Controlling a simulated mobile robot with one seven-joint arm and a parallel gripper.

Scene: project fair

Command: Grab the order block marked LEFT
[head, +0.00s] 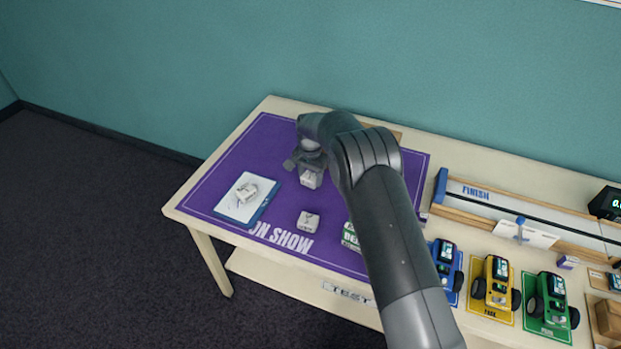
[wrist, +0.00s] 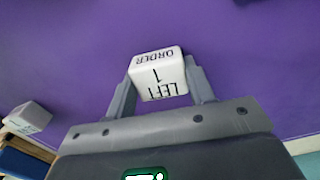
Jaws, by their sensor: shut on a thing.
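The white order block marked LEFT (wrist: 158,82) sits between the two fingers of my gripper (wrist: 160,72) in the wrist view. In the head view the same block (head: 310,180) shows under my gripper (head: 306,168), over the purple mat. My gripper is shut on it, one finger on each side. I cannot tell how far the block is above the mat. My arm hides part of the mat's right side.
Another white block (head: 308,222) lies on the purple mat (head: 280,150) towards the front. A blue-edged white board (head: 235,210) at the left carries a small white object (head: 247,192). Blue (head: 446,262), yellow (head: 495,283) and green (head: 551,302) toy vehicles stand at the right.

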